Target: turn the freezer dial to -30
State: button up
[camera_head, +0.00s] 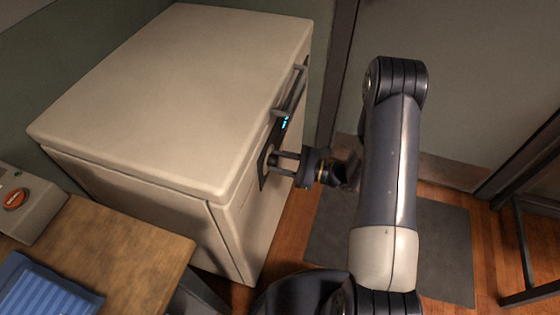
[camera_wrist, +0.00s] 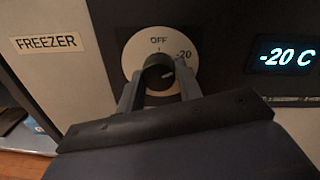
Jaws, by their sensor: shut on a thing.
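The freezer (camera_head: 185,95) is a large cream chest at the left in the head view. In the wrist view its dial (camera_wrist: 134,52) is a pale disc marked OFF at the top and -20 at the right, with a dark knob (camera_wrist: 156,70) in the middle. My gripper (camera_wrist: 159,84) is shut on this knob, one finger on each side. In the head view my gripper (camera_head: 277,163) is at the dark panel on the freezer's front. The display (camera_wrist: 287,55) beside the dial reads -20 C. The lower part of the dial is hidden by my gripper; no -30 mark shows.
A FREEZER label (camera_wrist: 49,43) is left of the dial. A wooden counter (camera_head: 140,250) with a blue ridged tray (camera_head: 45,290) stands at lower left. A grey mat (camera_head: 445,240) lies on the floor.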

jog(key=m+p, duration=0.2)
jog(key=m, duration=0.9)
jog(key=shift+s+t, duration=0.1)
jog(key=shift+t, duration=0.2)
jog(key=shift+m, duration=0.4)
jog(key=o, duration=1)
jog(key=v, duration=1)
jog(key=shift+s+d+f, duration=0.15)
jog(key=shift+d+f, duration=0.1)
jog(key=shift+d, duration=0.1)
